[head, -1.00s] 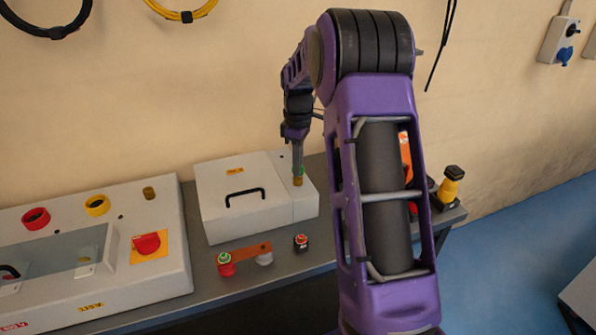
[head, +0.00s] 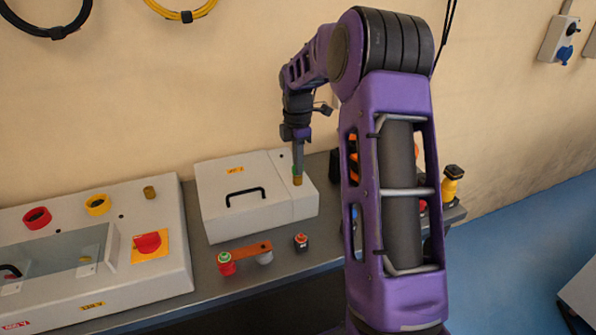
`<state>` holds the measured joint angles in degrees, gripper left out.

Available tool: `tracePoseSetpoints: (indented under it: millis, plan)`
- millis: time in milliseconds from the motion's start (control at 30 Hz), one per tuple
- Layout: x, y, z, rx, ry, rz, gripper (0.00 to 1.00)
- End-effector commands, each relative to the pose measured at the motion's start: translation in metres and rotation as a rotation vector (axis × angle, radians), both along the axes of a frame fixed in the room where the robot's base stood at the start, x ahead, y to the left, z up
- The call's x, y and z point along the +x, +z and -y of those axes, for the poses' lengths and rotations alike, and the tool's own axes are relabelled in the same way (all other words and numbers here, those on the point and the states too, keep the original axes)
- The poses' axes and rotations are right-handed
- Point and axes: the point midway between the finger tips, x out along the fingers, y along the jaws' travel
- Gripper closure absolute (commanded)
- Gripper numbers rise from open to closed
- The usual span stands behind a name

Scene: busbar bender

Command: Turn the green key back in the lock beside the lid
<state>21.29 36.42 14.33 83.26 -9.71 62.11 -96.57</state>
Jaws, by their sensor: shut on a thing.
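The green key (head: 297,169) sits upright in the brass lock (head: 297,180) on the right-hand part of the white box, beside the lid. The lid (head: 228,178) is down and has a black handle (head: 245,197). My gripper (head: 298,163) points down from above and is shut on the green key. Its fingers hide most of the key, so the key's angle cannot be told.
A sloped white panel (head: 170,262) with a red knob (head: 148,243) stands at left. A yellow-and-black object (head: 451,184) stands at right.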

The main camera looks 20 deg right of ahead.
Motion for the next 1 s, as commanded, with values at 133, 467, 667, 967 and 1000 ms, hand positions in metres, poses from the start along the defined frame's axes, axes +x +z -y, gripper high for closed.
tracePoseSetpoints:
  millis: [133,467,667,967,1000]
  plan:
    - [0.000,0.000,0.000,0.000,0.074,0.000,0.84]
    - [0.000,0.000,0.000,0.000,0.071,0.000,0.58]
    - [0.001,0.005,0.000,0.000,0.070,0.002,0.58]
    - [0.001,0.065,0.000,-0.001,0.070,0.006,0.58]
    - [0.002,0.075,0.000,-0.002,0.070,0.006,0.58]
